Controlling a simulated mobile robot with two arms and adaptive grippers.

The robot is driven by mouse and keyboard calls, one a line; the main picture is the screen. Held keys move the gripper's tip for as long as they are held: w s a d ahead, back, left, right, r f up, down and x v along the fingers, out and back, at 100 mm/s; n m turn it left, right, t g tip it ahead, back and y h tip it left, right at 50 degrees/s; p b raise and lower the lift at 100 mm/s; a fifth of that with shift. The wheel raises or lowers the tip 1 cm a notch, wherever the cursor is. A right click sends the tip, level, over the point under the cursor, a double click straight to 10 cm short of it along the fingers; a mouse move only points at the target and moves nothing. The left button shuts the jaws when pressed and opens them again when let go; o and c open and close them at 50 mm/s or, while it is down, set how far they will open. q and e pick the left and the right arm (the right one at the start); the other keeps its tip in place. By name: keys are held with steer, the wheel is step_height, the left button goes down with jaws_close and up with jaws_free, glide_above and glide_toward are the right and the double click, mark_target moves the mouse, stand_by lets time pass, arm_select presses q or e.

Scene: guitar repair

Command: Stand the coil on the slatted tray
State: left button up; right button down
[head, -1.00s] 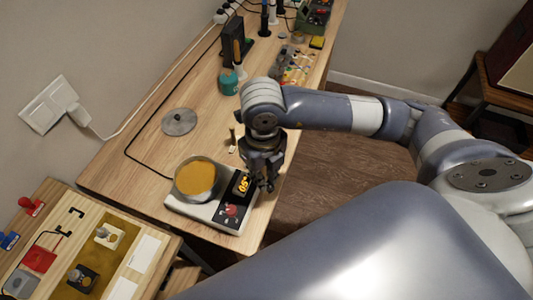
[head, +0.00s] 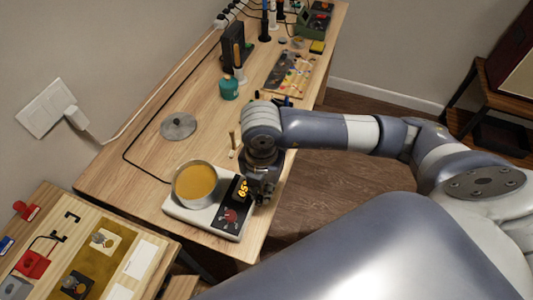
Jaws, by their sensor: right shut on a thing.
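My right gripper (head: 261,196) is at the bench's right edge, beside the display and red knob of the heated pot. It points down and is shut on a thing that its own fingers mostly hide. I cannot make out whether this is the coil. Small parts that look like coils lie on the mustard mat at lower left, one on a white patch (head: 102,239) and one on a dark patch (head: 75,285). I cannot single out a slatted tray. My left gripper is not in view.
The round pot (head: 196,201) of amber liquid stands on its white base, close left of my right gripper. A grey lid (head: 178,126), a teal bottle (head: 228,88) and a board with colourful bits (head: 291,72) lie farther back.

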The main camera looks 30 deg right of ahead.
steer(key=w+d+p, duration=0.1)
steer(key=w+d, duration=0.1)
steer(key=w, duration=0.2)
steer(key=w+d+p, duration=0.1)
steer(key=w+d, duration=0.2)
steer(key=w, duration=0.1)
steer(key=w+d+f+p, duration=0.1)
steer(key=w+d, duration=0.1)
steer(key=w, duration=0.2)
steer(key=shift+d, duration=0.3)
step_height(320, 180, down, 3)
steer(key=shift+w+f+p, duration=0.1)
steer(key=shift+f+p, duration=0.05)
steer(key=shift+p, duration=0.4)
steer(key=shift+f, duration=0.2)
steer(key=shift+f, duration=0.1)
steer(key=shift+f, duration=0.15)
steer(key=c, duration=1.6)
jaws_free()
steer(key=shift+o, duration=0.2)
